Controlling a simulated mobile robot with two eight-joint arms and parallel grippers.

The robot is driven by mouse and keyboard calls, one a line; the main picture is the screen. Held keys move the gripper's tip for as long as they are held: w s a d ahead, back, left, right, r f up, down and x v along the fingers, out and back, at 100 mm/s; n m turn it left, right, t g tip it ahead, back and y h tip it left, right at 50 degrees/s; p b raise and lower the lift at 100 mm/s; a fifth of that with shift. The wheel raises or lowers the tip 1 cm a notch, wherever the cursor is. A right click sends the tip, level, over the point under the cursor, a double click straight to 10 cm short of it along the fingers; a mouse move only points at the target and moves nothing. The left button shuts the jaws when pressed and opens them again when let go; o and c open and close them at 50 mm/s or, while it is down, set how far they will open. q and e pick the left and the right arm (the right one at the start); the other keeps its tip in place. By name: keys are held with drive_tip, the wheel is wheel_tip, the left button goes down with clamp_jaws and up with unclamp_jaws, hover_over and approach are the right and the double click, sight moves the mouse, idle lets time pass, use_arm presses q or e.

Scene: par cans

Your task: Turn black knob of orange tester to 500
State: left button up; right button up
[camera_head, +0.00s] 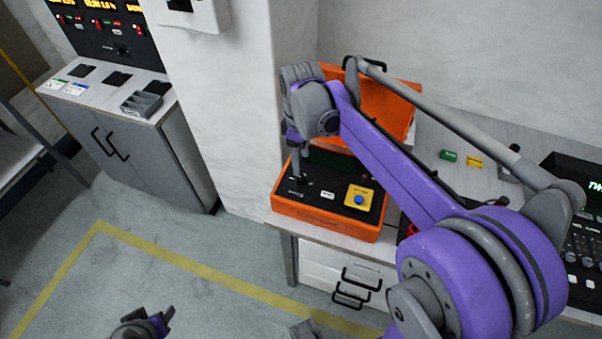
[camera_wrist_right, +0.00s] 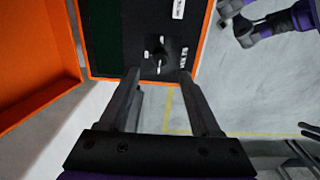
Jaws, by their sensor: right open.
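The orange tester (camera_head: 325,221) is an open case with a black panel on the desk, its lid raised behind. It also shows in the wrist view (camera_wrist_right: 203,40). My right gripper (camera_head: 298,178) points down over the left part of the panel. In the wrist view its fingers (camera_wrist_right: 162,80) are apart with nothing between them. The black knob (camera_wrist_right: 159,50) sits just beyond the fingertips, with small white labels around it too blurred to read. The gripper hides most of the knob in the head view. My left gripper (camera_head: 158,322) is low at the bottom edge, partly cut off.
A yellow plate with a blue button (camera_head: 359,199) is on the panel's right. Green (camera_head: 448,155) and yellow (camera_head: 474,161) blocks lie on the desk, near a black console (camera_head: 585,240). A white wall pillar (camera_head: 225,110) stands left of the case.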

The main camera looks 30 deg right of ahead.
sight(301, 177)
wheel_tip(301, 177, down, 7)
drive_tip(key=shift+r, duration=0.1)
idle(0.3)
clamp_jaws()
